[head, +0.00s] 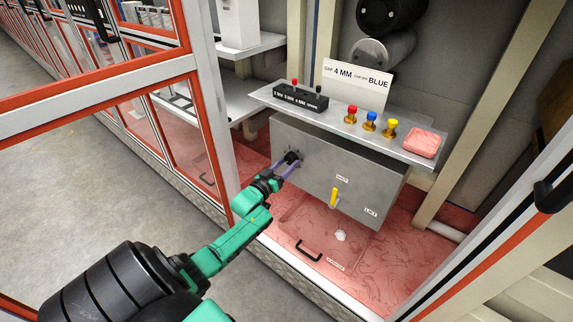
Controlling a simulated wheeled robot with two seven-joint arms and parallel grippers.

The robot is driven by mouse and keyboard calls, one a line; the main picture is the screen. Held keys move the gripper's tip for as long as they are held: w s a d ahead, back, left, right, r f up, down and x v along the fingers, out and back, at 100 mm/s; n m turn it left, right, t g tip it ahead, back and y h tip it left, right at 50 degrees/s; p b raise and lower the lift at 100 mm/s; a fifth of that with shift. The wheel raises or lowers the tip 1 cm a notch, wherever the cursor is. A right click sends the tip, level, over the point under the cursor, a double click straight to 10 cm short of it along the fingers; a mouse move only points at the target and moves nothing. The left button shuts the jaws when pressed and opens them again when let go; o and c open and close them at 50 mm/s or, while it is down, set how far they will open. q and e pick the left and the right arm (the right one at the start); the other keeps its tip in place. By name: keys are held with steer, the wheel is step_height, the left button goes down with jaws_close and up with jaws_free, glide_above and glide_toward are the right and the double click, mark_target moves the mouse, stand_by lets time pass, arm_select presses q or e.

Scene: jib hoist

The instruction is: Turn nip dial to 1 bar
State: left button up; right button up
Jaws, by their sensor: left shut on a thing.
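The nip dial (291,156) is a small dark knob on the upper left of the front of a grey metal box (315,163). My left gripper (288,163) reaches it from the lower left, with its fingers shut on the dial. The fingers and the small size hide the dial's pointer and scale, so I cannot read its setting. My right gripper does not show.
A yellow lever (334,198) sticks out of the box front. A shelf (335,119) above holds red, blue and yellow knobs, a black block (300,98), a sign (355,84) and a pink cloth (425,143). Red-framed doors (190,125) stand at left.

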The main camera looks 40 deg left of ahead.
arm_select(q)
steer(key=shift+f, duration=0.1)
steer(key=o, duration=1.4)
steer(key=shift+c, duration=0.2)
steer(key=s+d+p, duration=0.1)
steer(key=s+p, duration=0.1)
steer(key=s, duration=1.2)
steer(key=shift+s, duration=0.25)
steer(key=shift+d+f, duration=0.1)
steer(key=shift+f, duration=0.05)
